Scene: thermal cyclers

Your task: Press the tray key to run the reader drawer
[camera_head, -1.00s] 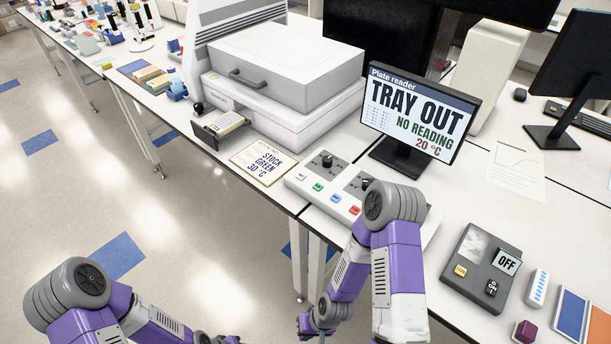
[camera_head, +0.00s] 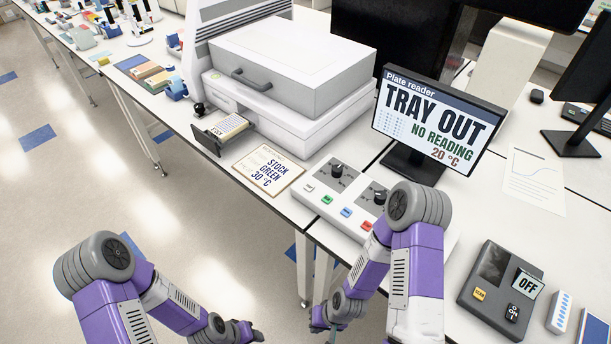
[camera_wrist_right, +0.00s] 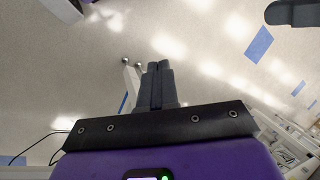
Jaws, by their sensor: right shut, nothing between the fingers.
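The plate reader (camera_head: 300,65) stands on the bench with its drawer (camera_head: 207,140) out at the front left, a plate (camera_head: 228,127) in it. The reader's screen (camera_head: 430,115) reads TRAY OUT, NO READING, 20 °C. The control panel (camera_head: 333,222) has two black knobs and white, green (camera_head: 327,199), blue (camera_head: 346,212) and red (camera_head: 366,226) keys; their labels are too small to read. My right gripper (camera_head: 325,322) is low before the bench edge, apart from the panel. In the right wrist view its fingers (camera_wrist_right: 158,68) are together and empty, above floor.
A card (camera_head: 268,171) reading STOCK GREEN 30 °C lies between drawer and panel. A grey device (camera_head: 490,280) showing OFF is at right. My right forearm covers the panel's right part. Open floor (camera_head: 60,210) lies left of the bench.

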